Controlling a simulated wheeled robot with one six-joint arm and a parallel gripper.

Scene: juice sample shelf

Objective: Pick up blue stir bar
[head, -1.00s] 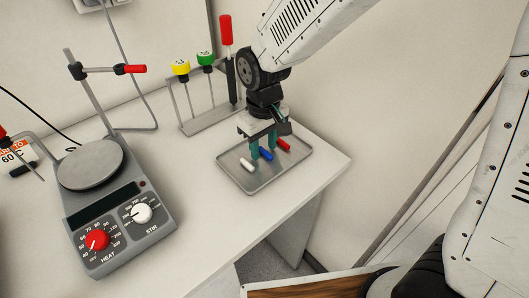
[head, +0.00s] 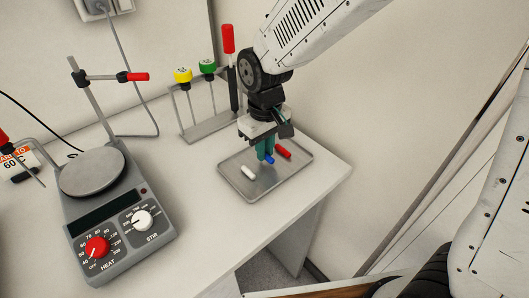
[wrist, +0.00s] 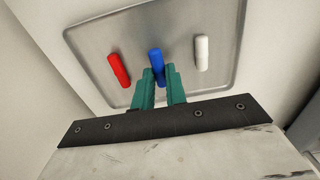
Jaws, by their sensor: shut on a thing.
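The blue stir bar (head: 270,159) is at the metal tray, between the red and white stir bars. It also shows in the wrist view (wrist: 157,62), with its near end between the green fingertips. My gripper (head: 265,153) points down over the tray and is shut on the blue stir bar. In the wrist view my gripper (wrist: 160,78) has one finger on each side of the bar. I cannot tell whether the bar is lifted off the tray. The fingers hide part of it.
The tray (head: 237,186) also holds a white stir bar (head: 248,172) at left and a red stir bar (head: 284,152) at right. A hotplate stirrer (head: 120,238) stands left on the bench. A rack (head: 212,128) with yellow, green and red-handled tools stands behind the tray.

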